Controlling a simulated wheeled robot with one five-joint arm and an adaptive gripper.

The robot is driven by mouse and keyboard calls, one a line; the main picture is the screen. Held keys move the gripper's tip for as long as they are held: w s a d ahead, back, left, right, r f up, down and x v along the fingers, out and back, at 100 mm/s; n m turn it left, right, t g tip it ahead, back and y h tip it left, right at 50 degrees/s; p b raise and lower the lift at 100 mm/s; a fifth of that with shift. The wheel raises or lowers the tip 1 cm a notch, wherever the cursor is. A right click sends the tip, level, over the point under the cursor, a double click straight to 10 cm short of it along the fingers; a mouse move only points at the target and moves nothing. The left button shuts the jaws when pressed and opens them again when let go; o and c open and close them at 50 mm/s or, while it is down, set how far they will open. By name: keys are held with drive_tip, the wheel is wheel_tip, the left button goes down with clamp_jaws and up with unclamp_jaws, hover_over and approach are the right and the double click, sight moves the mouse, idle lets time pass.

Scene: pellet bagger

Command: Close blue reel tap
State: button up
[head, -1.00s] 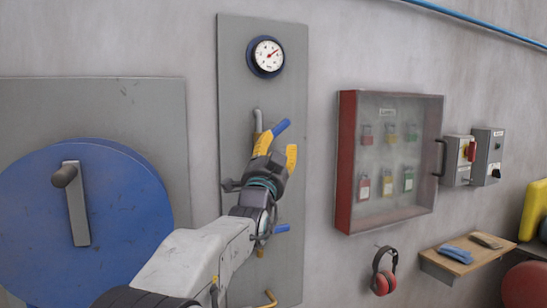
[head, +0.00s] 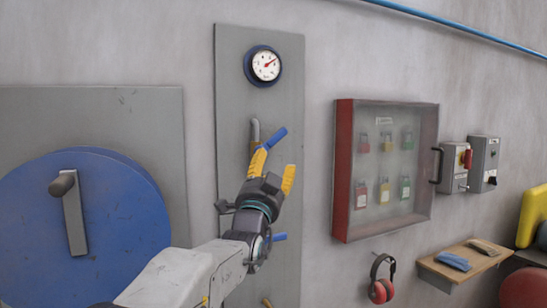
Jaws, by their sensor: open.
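A grey wall panel (head: 231,150) carries a tap with a blue lever (head: 275,138) and a pipe (head: 255,130) beside it. The lever slants up to the right. A second blue lever (head: 280,237) shows lower on the panel, partly hidden behind my arm. My gripper (head: 273,170) has yellow fingertips, spread apart and empty. It is just below the upper lever in the picture; I cannot tell whether it touches it. The tap's body is mostly hidden by my gripper. A large blue reel (head: 120,215) with a crank handle is on the left.
A round gauge (head: 263,66) sits at the panel's top. To the right are a red-sided padlock cabinet (head: 343,170), switch boxes (head: 484,165), red ear defenders (head: 382,290) and a shelf (head: 440,268) with gloves. The wall between panel and cabinet is bare.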

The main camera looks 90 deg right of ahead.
sight(280, 138)
drive_tip(key=d+r, duration=0.2)
drive_tip(key=s+d+r, duration=0.1)
drive_tip(key=d+r, duration=0.1)
drive_tip(key=shift+s+p, duration=0.2)
drive_tip(key=shift+p, duration=0.15)
drive_tip(key=shift+p+x, duration=1.95)
drive_tip(key=shift+x, duration=1.35)
clamp_jaws()
